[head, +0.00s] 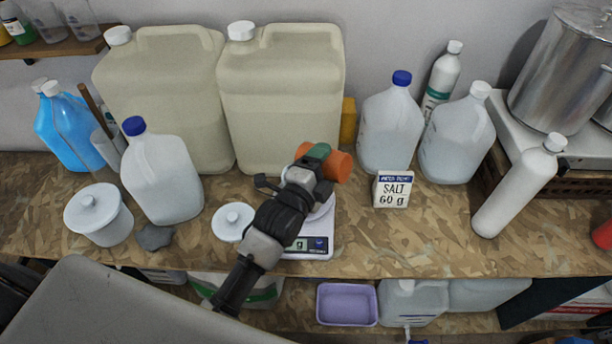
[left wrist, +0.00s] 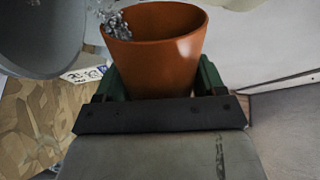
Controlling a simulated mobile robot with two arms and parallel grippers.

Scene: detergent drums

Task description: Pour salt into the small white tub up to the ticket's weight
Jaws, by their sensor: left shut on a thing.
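My left gripper (head: 314,160) is shut on an orange cup (head: 338,166), held tilted above a kitchen scale (head: 318,246). In the left wrist view the orange cup (left wrist: 155,55) sits between the green fingers, and pale grains (left wrist: 112,22) show at its left rim, beside a large grey-white rounded surface, probably the tub. In the head view the small white tub (head: 322,210) is on the scale, mostly hidden by my gripper. The scale's display shows a "g"; its digits are covered. The ticket (head: 392,190) reads "SALT 60 g". My right gripper is not in view.
A white lid (head: 233,221) lies left of the scale, with a lidded white pot (head: 98,214) and a jug (head: 160,176) further left. Big canisters (head: 280,95) stand behind. Jugs (head: 388,128) and a white bottle (head: 518,187) stand right.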

